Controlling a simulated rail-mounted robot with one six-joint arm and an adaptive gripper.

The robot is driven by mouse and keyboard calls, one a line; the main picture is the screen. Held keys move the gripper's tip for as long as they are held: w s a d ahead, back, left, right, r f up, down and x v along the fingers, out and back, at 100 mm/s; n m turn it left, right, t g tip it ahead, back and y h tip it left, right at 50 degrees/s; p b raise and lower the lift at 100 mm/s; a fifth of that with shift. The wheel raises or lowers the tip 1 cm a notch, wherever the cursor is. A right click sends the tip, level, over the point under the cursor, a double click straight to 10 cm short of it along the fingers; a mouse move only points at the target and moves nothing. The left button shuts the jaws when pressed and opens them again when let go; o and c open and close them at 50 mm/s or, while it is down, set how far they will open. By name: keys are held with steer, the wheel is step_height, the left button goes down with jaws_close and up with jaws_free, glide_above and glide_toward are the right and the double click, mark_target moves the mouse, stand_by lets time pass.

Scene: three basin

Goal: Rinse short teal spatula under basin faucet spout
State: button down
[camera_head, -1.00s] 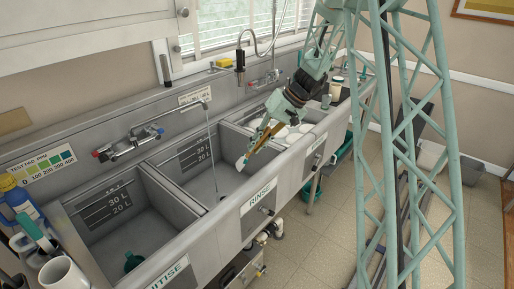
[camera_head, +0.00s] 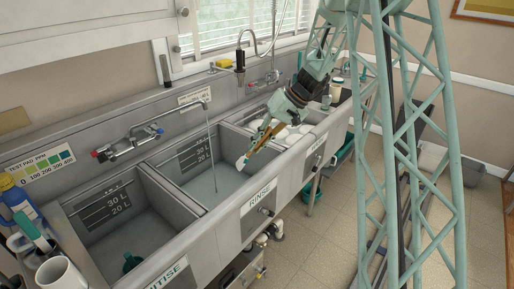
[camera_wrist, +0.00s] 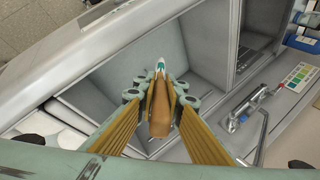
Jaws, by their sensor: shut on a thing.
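My gripper (camera_head: 262,136) is shut on the short spatula, which points down over the right part of the rinse basin (camera_head: 257,197). In the head view the spatula's pale end (camera_head: 242,162) shows below the fingers. In the wrist view its brown handle (camera_wrist: 160,112) lies between the golden fingers, with a teal and white end (camera_wrist: 160,68) beyond. The faucet spout (camera_head: 201,102) hangs over the rinse basin from the back wall. A thin water stream (camera_head: 212,150) falls from it, left of the spatula and apart from it.
The left basin (camera_head: 165,208) holds a dark green object (camera_head: 132,262). Pale plates (camera_head: 292,132) lie in the right basin, beside my gripper. Bottles and a white mug (camera_head: 62,275) stand at the left end. Basin dividers stand on both sides of the rinse basin.

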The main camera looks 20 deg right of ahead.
steer(key=w+a+f, duration=0.2)
steer(key=w+a, duration=0.5)
steer(key=w, duration=0.4)
steer(key=shift+w+a+b, duration=0.2)
steer(key=shift+w+b, duration=0.1)
steer(key=shift+b, duration=0.05)
stand_by(0.7)
stand_by(2.3)
steer(key=shift+s+d+r+b, duration=0.5)
steer(key=shift+s+d+b, duration=0.55)
steer(key=shift+s, duration=0.95)
steer(key=shift+s+d+r+b, duration=0.5)
steer(key=shift+s+d, duration=1)
steer(key=shift+s, duration=0.45)
steer(key=shift+s+d+r+b, duration=0.5)
steer(key=shift+s+d+b, duration=0.55)
steer(key=shift+s, duration=0.95)
steer(key=shift+d+p, duration=0.1)
steer(key=shift+p, duration=0.2)
